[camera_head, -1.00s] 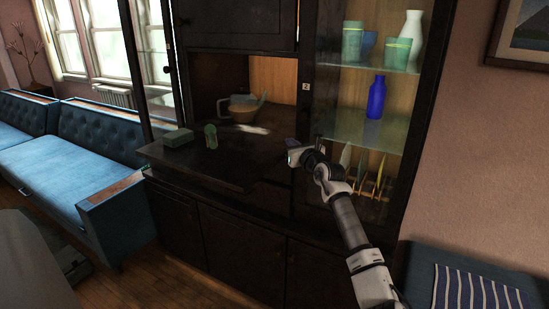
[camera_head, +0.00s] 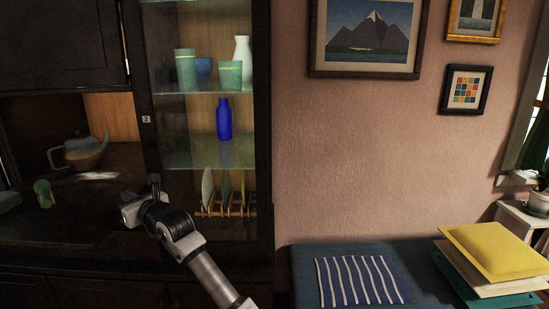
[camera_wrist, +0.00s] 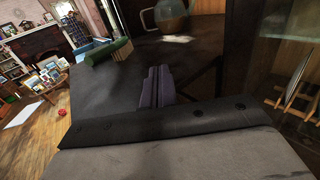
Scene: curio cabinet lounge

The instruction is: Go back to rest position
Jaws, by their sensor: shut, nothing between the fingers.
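My gripper (camera_wrist: 158,86) shows in the wrist view with its two dark fingers pressed together and nothing between them. It is over the dark fold-down shelf (camera_wrist: 95,92) of the cabinet. In the head view my gripper (camera_head: 130,210) is at the left, in front of the cabinet's centre post; its fingertips are too small to make out there. A teapot (camera_head: 84,154) with a brownish body stands at the back of the cabinet's open compartment, apart from the gripper. A small green round object (camera_head: 43,193) stands on the shelf to the left.
The glass-fronted section holds a blue bottle (camera_head: 223,120), a white vase (camera_head: 243,60), green cups (camera_head: 186,69) and upright plates (camera_head: 207,190). Framed pictures (camera_head: 366,38) hang on the wall.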

